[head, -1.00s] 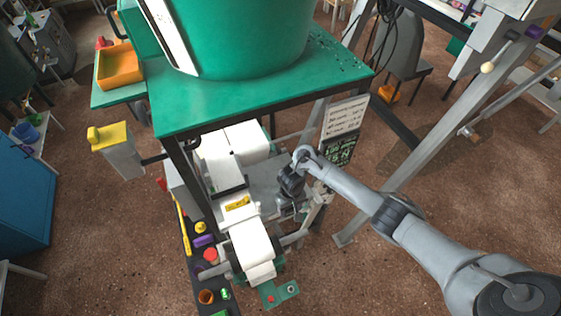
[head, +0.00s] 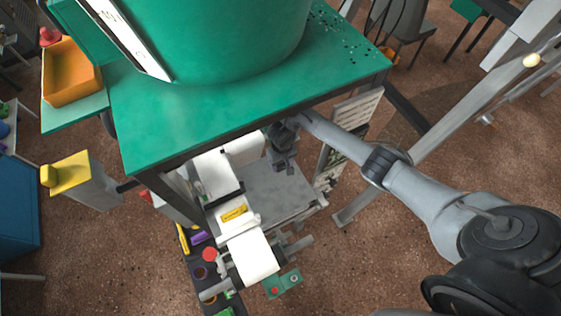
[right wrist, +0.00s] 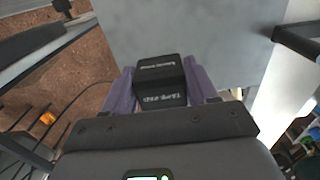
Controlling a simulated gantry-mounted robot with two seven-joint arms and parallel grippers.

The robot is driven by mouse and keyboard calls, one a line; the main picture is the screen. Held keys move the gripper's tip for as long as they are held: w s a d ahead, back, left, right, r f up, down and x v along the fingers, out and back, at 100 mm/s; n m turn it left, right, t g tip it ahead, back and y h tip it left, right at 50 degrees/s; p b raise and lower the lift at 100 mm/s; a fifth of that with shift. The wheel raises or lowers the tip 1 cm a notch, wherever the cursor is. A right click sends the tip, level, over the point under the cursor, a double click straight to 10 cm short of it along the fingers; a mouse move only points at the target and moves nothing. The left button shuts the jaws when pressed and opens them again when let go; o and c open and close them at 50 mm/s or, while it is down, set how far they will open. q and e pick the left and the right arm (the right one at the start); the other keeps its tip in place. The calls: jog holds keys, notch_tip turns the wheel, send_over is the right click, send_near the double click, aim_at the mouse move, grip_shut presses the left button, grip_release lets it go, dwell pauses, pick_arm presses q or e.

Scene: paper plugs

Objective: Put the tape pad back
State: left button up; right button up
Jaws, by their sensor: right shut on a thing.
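The tape pad (right wrist: 158,82) is a small black block with light lettering on it, seen in the right wrist view. My right gripper (right wrist: 160,68) is shut on it, with one purple finger on each side. A grey metal plate (right wrist: 195,32) lies beyond the pad; I cannot tell whether they touch. In the head view my right gripper (head: 284,160) is at the back of the grey plate (head: 278,190), just below the green table's front edge. The pad cannot be made out there. My left gripper is not in view.
The green table (head: 215,112) with a large green bin (head: 225,40) overhangs the machine. White paper rolls (head: 252,257) lie left of and before the plate. A sign board (head: 352,112) stands right of my gripper. A dark shelf with small coloured parts (head: 200,255) is at the front left.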

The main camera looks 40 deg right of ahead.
aim_at(281, 168)
notch_tip(281, 168, down, 3)
jog(key=shift+s+f+b, duration=0.1)
jog(key=shift+b, duration=0.25)
jog(key=shift+f, duration=0.1)
jog(key=shift+f, duration=0.15)
jog(key=o, duration=0.9)
jog(key=shift+o, duration=0.2)
jog(key=shift+r+p, duration=0.55)
jog(key=shift+r, duration=1.6)
